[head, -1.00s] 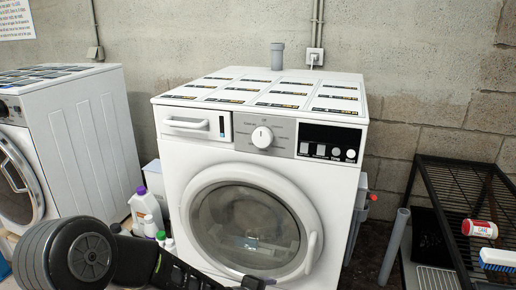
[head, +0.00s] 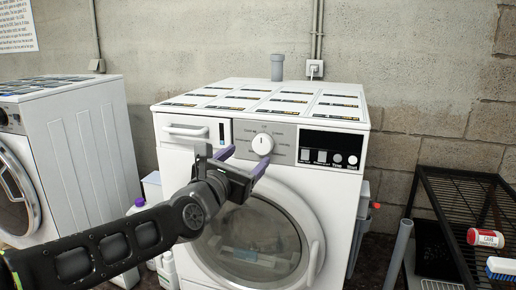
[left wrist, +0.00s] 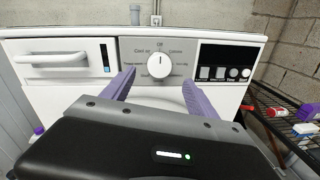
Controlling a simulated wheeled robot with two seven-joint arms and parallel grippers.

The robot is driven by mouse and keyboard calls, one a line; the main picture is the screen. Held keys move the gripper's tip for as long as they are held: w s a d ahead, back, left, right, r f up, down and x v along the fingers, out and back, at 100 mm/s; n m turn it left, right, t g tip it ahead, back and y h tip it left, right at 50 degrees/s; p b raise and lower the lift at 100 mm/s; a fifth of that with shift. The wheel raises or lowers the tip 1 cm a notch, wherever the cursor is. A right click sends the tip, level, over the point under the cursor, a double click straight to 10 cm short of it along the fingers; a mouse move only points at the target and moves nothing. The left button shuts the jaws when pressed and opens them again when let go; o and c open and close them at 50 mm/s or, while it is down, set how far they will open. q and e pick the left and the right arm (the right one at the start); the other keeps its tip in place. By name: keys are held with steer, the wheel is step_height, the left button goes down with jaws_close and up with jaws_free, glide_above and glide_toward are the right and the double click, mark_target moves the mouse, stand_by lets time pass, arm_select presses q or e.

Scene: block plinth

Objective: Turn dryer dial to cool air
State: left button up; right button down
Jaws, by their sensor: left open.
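The white dryer (head: 300,190) stands in the middle of the head view. Its round white dial (head: 263,144) sits on a grey label panel on the upper front. The dial also shows in the left wrist view (left wrist: 160,61), with its mark pointing up toward "Off". "Cool air" is printed to the upper left of the dial. My left gripper (head: 244,160) is open and empty, with its purple fingers just below the dial and short of it. In the left wrist view its fingers (left wrist: 158,85) stand apart, either side of the dial's line. My right gripper is not in view.
A second white machine (head: 85,150) stands at the left. Bottles stand in the gap between the machines. A black rack (head: 450,180) with a red-and-white can (head: 486,237) and a blue brush (head: 501,266) stands at the right. A handled drawer (head: 183,131) is left of the dial.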

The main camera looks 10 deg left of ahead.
mark_target(261, 145)
arm_select(q)
steer(key=w, duration=0.2)
steer(key=w+p, duration=0.1)
steer(key=w, duration=0.1)
steer(key=w+d+p, duration=0.1)
steer(key=w, duration=0.1)
steer(key=shift+w, duration=0.3)
steer(key=shift+w+d, duration=0.1)
steer(key=shift+w, duration=0.4)
steer(key=c, duration=1.4)
